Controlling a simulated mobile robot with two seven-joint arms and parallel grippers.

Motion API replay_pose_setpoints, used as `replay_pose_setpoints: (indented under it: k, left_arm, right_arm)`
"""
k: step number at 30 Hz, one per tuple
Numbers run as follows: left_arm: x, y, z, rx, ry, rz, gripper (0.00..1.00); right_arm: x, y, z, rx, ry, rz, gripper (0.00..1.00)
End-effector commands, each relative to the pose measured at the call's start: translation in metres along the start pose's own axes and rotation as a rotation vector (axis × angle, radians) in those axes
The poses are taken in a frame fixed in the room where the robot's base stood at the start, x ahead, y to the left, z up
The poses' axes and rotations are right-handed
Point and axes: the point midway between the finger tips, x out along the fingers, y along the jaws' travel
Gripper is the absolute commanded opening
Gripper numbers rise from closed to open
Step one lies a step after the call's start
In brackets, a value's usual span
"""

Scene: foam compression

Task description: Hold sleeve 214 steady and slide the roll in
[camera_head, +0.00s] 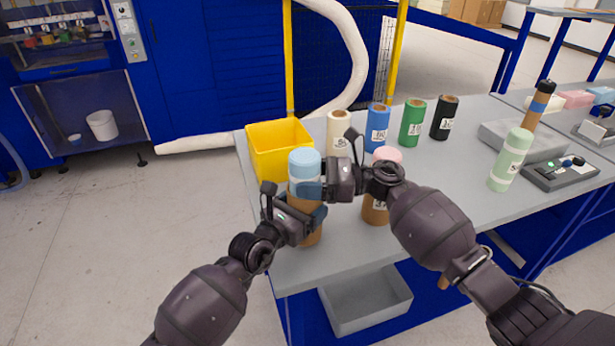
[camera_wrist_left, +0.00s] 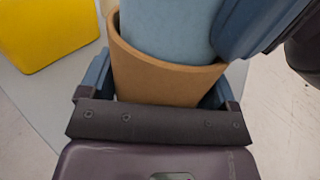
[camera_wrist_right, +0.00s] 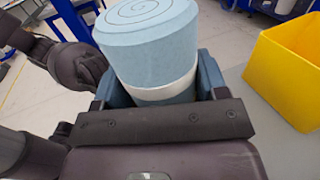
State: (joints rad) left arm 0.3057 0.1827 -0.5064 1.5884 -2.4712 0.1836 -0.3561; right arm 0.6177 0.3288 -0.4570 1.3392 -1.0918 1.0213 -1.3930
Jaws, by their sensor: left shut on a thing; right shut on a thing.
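A light blue foam roll (camera_head: 304,164) stands upright with its lower end inside the mouth of a brown cardboard sleeve (camera_head: 312,237) at the table's near left edge. In the left wrist view the roll (camera_wrist_left: 168,25) sits within the sleeve's rim (camera_wrist_left: 165,75). My left gripper (camera_head: 306,214) is shut around the sleeve. My right gripper (camera_head: 310,190) is shut on the roll just above the sleeve. The right wrist view shows the roll's spiral top and a white band (camera_wrist_right: 165,90). The sleeve's number is not visible.
A yellow bin (camera_head: 278,146) stands behind the sleeve. A pink roll in a brown sleeve (camera_head: 375,212) stands close by, partly behind my right arm. White, blue (camera_head: 377,130), green and black rolls stand behind. A green roll (camera_head: 510,160) and a control box (camera_head: 560,172) are at right.

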Motion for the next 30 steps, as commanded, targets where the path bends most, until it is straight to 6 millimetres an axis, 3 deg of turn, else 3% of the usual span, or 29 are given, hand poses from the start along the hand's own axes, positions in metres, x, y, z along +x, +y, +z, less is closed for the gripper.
replay_pose_setpoints:
  k: [1,4,5,10,30]
  left_arm:
    - [0.0001,-0.0001,-0.0009,0.000,-0.001,0.000,0.58]
    - [0.0001,-0.0001,-0.0010,0.000,-0.001,0.000,0.58]
    - [0.0001,-0.0001,-0.0010,0.000,-0.001,0.000,0.58]
    - [0.0003,0.0003,-0.0005,-0.001,-0.002,0.001,0.58]
    - [0.0000,0.0000,-0.0004,0.000,0.000,0.000,0.58]
  right_arm:
    - [-0.0017,0.0008,-0.0106,0.016,0.004,-0.004,0.20]
    - [-0.0019,0.0009,-0.0139,0.018,0.005,-0.004,0.20]
    - [-0.0020,0.0008,-0.0135,0.018,0.005,-0.004,0.71]
    - [-0.0019,0.0013,-0.0138,0.016,0.008,-0.003,0.96]
    - [-0.0012,0.0003,-0.0074,0.007,0.003,-0.002,0.96]
